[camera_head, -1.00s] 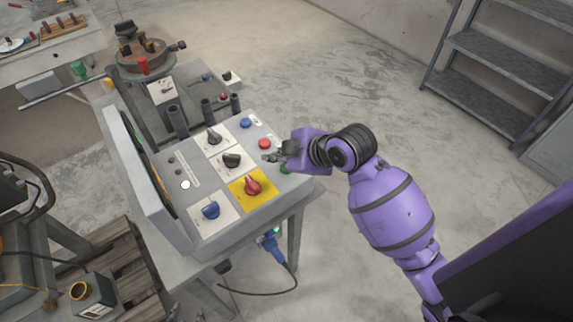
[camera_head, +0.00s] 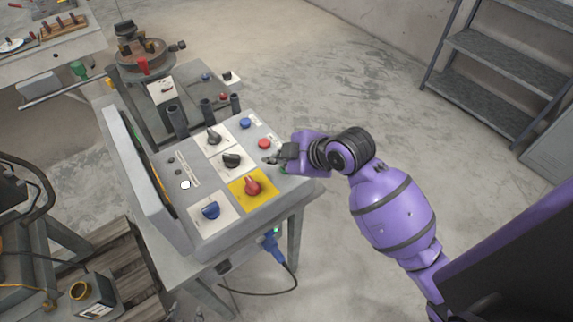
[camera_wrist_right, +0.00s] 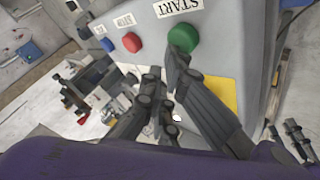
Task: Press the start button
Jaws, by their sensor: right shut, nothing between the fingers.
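The green start button (camera_wrist_right: 183,37) sits on the sloped control panel under a START label (camera_wrist_right: 177,7) in the right wrist view. My right gripper (camera_wrist_right: 167,68) is shut and empty. One of its dark fingertips overlaps the near edge of the green button in that view; I cannot tell whether it touches. In the head view the right gripper (camera_head: 270,159) is over the right edge of the panel, and the green button (camera_head: 283,170) is mostly hidden beneath it. My left gripper is not in view.
A red stop button (camera_wrist_right: 131,42) and a blue button (camera_wrist_right: 107,45) stand beside the green one. The panel (camera_head: 270,205) also carries a red knob on a yellow plate (camera_head: 252,186), black knobs and a blue knob (camera_head: 210,210). The floor to the right is open up to grey shelves (camera_head: 500,60).

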